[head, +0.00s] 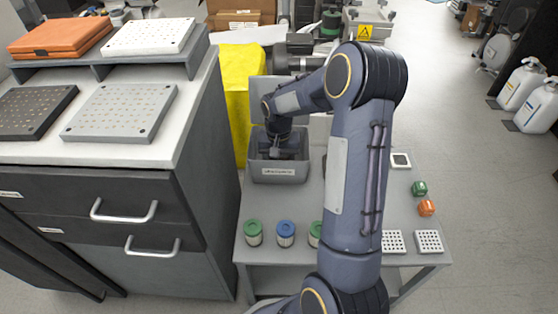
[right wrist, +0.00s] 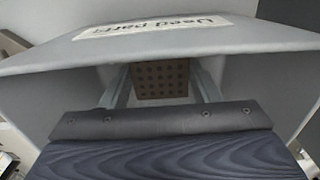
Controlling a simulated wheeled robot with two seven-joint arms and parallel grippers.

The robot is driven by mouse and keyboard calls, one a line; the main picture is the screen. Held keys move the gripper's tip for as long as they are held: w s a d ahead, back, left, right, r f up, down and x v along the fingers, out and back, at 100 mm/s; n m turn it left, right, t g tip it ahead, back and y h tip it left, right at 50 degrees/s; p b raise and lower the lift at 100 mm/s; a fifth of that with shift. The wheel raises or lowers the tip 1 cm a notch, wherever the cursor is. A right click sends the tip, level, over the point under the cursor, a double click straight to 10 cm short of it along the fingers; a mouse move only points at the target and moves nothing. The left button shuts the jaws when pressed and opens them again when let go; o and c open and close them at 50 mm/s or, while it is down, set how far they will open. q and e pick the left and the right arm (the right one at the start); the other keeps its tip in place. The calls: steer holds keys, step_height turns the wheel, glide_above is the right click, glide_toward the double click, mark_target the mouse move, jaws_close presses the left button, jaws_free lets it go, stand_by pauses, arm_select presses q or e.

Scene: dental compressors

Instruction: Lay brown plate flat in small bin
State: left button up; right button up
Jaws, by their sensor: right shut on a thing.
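The small grey bin (head: 297,177) stands on the grey table. Its label reads "Used parts" in the right wrist view, where its wall (right wrist: 255,42) spans the top. My right gripper (head: 280,153) reaches down into the bin. In the right wrist view, the brown plate (right wrist: 160,78), with rows of dark holes, sits between the two fingers of my right gripper (right wrist: 160,88), which is shut on it. The plate is hidden in the head view, and I cannot tell whether it touches the bin floor. My left gripper is not in view.
Green and blue capped canisters (head: 285,233) stand at the table's front. White perforated plates (head: 428,241) and green and orange pieces (head: 427,208) lie on the right. A drawer cabinet (head: 120,215) stands left, close to the table. A yellow bin (head: 238,85) is behind.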

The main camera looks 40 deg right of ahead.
steer(key=shift+f, duration=0.15)
stand_by(0.6)
steer(key=o, duration=1.1)
steer(key=shift+o, duration=0.7)
steer(key=o, duration=0.3)
steer(key=shift+r+p, duration=3.1)
steer(key=shift+r, duration=0.45)
